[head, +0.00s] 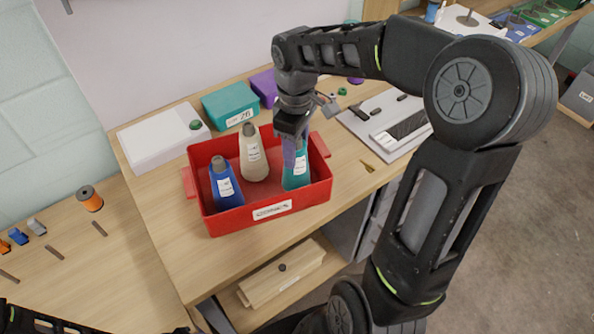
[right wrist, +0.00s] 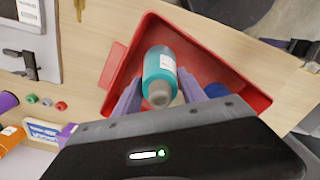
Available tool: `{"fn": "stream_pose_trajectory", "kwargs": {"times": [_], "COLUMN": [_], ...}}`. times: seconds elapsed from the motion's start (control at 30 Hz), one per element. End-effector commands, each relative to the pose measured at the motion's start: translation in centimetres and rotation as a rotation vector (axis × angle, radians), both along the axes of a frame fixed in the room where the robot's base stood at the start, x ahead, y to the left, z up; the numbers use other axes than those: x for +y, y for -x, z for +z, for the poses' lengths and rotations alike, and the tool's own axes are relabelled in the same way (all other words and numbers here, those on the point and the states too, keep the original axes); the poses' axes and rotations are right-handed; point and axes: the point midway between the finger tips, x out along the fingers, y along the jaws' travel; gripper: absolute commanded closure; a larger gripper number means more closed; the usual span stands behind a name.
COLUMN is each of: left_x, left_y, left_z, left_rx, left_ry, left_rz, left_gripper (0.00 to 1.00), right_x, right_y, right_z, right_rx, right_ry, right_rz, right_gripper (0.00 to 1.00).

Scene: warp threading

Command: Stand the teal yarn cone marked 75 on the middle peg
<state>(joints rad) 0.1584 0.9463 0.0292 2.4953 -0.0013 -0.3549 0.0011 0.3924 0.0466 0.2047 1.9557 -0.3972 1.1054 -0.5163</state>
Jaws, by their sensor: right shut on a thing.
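The teal yarn cone (head: 297,174) stands at the right end of the red crate; its white label is too small to read. My right gripper (head: 293,143) is around its upper part and shut on it. In the right wrist view, the cone (right wrist: 160,70) sits between the two purple fingers of the gripper (right wrist: 172,92), its grey tip facing the camera. Three thin brown pegs show on the wooden surface at the left, and the middle peg (head: 54,252) is bare. My left gripper is not in view; only part of that arm shows at the bottom left.
The red crate (head: 272,212) also holds a cream cone (head: 253,157) and a blue cone (head: 224,183). A white box (head: 160,138) and a teal box (head: 230,103) stand behind it. An orange spool (head: 90,198) and small clips (head: 36,226) lie near the pegs.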

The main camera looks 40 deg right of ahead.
Motion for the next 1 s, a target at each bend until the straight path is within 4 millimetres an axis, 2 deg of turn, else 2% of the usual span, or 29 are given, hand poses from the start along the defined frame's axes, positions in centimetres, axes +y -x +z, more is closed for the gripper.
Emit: {"fn": "stream_pose_trajectory", "kwargs": {"times": [0.03,0.2,0.37,1.0], "left_x": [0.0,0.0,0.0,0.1], "left_y": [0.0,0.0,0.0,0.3], "left_z": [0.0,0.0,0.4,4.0], "left_rx": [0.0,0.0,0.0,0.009], "left_ry": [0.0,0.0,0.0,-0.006], "left_rz": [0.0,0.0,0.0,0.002], "left_gripper": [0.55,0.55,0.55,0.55], "right_x": [0.0,0.0,0.0,0.0], "right_y": [0.0,0.0,0.0,0.0], "right_z": [0.0,0.0,0.5,5.3], "right_rx": [0.0,-0.001,-0.001,-0.001], "right_ry": [0.0,0.0,0.0,0.0], "right_rz": [0.0,0.0,0.0,0.001], "right_gripper": [0.69,0.81,0.81,0.81]}}
